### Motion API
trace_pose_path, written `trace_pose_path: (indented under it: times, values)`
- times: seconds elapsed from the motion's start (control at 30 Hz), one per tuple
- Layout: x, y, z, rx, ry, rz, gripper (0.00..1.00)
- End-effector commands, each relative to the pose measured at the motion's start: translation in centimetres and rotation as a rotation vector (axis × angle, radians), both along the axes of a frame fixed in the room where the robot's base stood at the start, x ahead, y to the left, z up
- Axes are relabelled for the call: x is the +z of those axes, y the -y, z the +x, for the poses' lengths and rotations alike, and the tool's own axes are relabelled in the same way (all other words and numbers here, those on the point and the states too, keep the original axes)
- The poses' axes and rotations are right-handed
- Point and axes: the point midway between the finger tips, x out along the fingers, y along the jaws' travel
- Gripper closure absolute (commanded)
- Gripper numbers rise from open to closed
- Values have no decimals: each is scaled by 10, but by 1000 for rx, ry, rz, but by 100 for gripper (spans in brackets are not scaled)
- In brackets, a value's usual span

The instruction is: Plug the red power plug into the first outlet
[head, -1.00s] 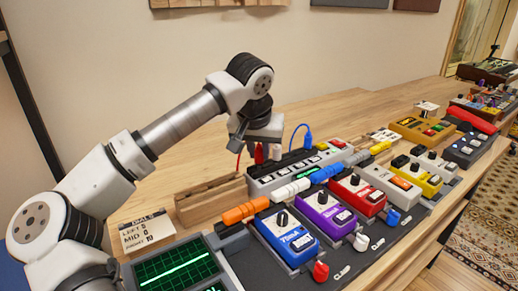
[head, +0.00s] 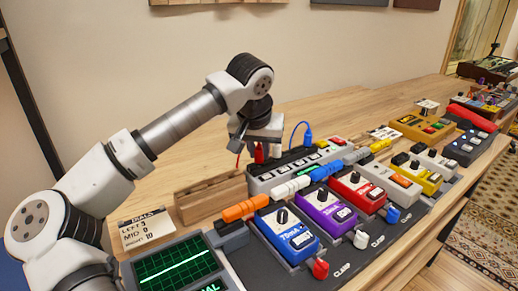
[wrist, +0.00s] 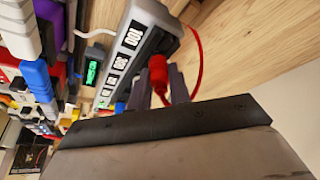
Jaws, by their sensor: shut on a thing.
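The red power plug (head: 259,153) is between the fingers of my gripper (head: 262,146), at the near left end of the grey power strip (head: 257,186). In the wrist view the red plug (wrist: 158,74) sits between my shut fingers (wrist: 162,88), beside the strip's end (wrist: 165,40), with its red cable curving away to the right. The strip (wrist: 150,14) has a row of numbered white labels. The outlet under the plug is hidden, and I cannot tell whether the plug's tip is in it. A white plug-like part (head: 276,152) shows close to the red plug.
A blue plug (head: 307,138) with a blue cable stands farther along the strip. A wooden block (head: 212,199) is left of the strip. Several pedals, including a blue one (head: 284,236), fill the board in front. The bench behind the strip (head: 350,108) is clear.

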Motion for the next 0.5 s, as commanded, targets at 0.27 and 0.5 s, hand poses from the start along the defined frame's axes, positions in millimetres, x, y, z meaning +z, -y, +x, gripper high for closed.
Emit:
trace_pose_path:
  times: [0.27, 0.5]
  values:
    - [-2, 0, 0, 0, 0, 0, 100]
    - [-2, 0, 0, 0, 0, 0, 69]
